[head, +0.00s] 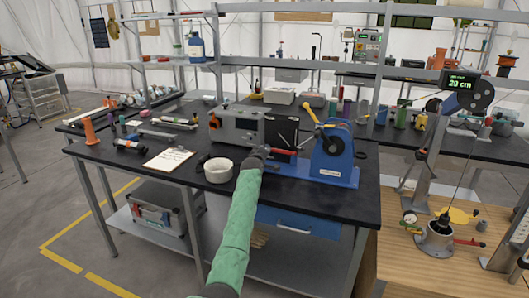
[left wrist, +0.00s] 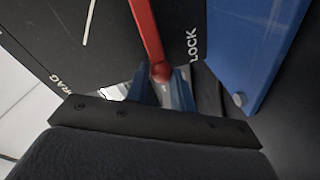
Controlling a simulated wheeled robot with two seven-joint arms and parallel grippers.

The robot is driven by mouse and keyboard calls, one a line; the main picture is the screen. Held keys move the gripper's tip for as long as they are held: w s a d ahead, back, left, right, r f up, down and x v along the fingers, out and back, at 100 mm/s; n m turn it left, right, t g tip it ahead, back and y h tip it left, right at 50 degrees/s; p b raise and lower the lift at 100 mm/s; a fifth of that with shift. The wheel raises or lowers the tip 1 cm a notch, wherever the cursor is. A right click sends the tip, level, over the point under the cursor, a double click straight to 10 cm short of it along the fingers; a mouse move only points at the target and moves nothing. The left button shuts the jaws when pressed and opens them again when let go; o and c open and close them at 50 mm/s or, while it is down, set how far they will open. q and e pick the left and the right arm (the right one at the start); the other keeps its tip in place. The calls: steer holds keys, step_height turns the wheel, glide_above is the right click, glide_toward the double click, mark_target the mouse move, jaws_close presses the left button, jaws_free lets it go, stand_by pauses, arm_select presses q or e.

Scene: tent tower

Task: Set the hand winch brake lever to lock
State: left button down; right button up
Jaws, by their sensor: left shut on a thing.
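The blue hand winch (head: 333,150) stands on the black bench, with a yellow-handled crank on its left side. Its red brake lever (head: 284,152) sticks out in front of a dark marked plate (head: 282,133). In the left wrist view the lever (left wrist: 147,30) runs down to a rounded end between the fingers of my left gripper (left wrist: 161,88), which is shut on it. The word LOCK is just right of the lever, and DRAG is farther off at lower left. In the head view my left gripper (head: 262,153) is partly hidden at the lever. My right gripper is not in view.
A grey machine housing (head: 237,127) stands behind the gripper. A wooden table (head: 400,262) with a pulley stand is at the right.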

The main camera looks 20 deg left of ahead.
arm_select(q)
steer(key=c, duration=1.4)
jaws_free()
steer(key=shift+s+d+f, duration=0.1)
steer(key=shift+f, duration=0.4)
steer(key=shift+o, duration=0.8)
steer(key=shift+r, duration=0.1)
steer(key=shift+r, duration=0.1)
steer(key=s, duration=0.2)
steer(key=s+b, duration=0.1)
steer(key=s, duration=0.3)
steer(key=shift+s+d+r, duration=0.25)
steer(key=shift+s+d, duration=0.05)
steer(key=shift+s, duration=0.1)
steer(key=shift+s+r, duration=0.1)
steer(key=shift+s, duration=0.25)
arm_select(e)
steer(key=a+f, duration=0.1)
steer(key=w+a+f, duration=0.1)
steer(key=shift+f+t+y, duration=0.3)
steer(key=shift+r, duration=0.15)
